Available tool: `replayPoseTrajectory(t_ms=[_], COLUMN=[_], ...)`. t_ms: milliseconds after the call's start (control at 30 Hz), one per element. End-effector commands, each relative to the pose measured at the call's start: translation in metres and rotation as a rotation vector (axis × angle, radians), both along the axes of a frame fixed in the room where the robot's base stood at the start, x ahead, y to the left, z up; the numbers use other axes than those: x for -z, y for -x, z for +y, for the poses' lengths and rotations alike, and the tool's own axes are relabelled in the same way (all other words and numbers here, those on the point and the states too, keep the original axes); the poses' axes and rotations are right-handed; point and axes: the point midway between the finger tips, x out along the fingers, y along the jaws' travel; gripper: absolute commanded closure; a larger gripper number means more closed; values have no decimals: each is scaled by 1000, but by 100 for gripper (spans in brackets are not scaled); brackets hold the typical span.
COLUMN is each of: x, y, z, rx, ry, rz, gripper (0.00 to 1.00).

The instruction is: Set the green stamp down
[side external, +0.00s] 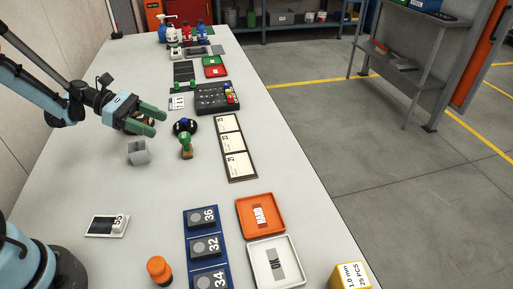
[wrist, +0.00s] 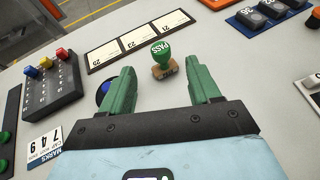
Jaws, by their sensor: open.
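The green stamp (side external: 186,146) has a green knob and a brown base. It stands on the table to the left of the card strip (side external: 239,148). In the wrist view the stamp (wrist: 163,58) shows PASS on its top and stands just beyond the fingertips. The strip (wrist: 131,42) lies behind it. My gripper (side external: 158,123) has green fingers, open and empty, to the left of the stamp in the side view. In the wrist view my gripper (wrist: 162,72) has a finger on either side, apart from the stamp.
A round black item with a blue knob (side external: 185,126) stands close to the stamp; the left finger partly hides it in the wrist view. A grey block (side external: 138,152) stands below my gripper. A black keypad tray (side external: 216,98) lies farther back. Table in front of the stamp is clear.

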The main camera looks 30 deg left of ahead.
Motion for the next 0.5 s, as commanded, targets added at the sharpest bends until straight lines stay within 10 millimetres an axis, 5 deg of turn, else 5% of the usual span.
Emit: replayPoseTrajectory(t_ms=[267,500], x=[-11,-30], y=[9,4], z=[22,-9], rx=[2,76], ry=[-7,-206], rz=[-2,-94], gripper=[38,38])
